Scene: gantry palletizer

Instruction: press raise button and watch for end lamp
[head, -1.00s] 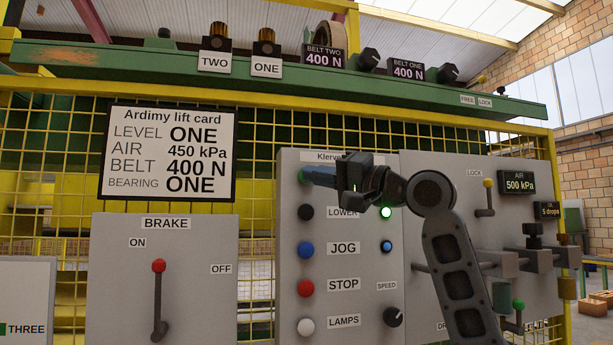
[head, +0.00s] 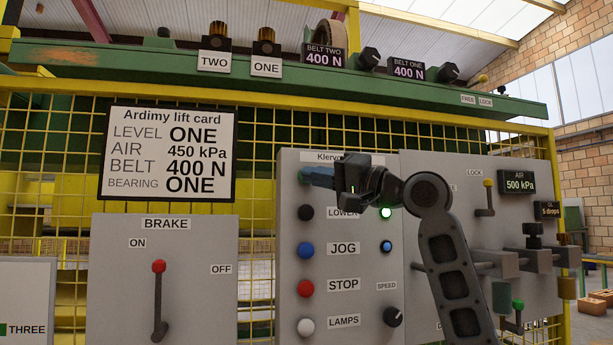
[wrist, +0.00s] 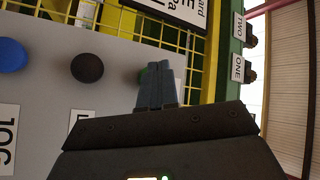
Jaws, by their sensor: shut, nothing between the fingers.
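My gripper (head: 308,175) is shut and empty, its blue fingertips at the top-left button of the grey control panel (head: 345,265). That button is mostly hidden by the fingers. No readable label marks an end lamp. The amber lamps TWO (head: 219,32) and ONE (head: 266,38) look dark.
Below are the black LOWER button (head: 306,212), blue JOG (head: 306,250), red STOP (head: 306,288) and white LAMPS (head: 306,326). The brake lever (head: 158,300) stands at left. The lift card (head: 168,153) hangs on yellow mesh. Levers and valves project from the right panel.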

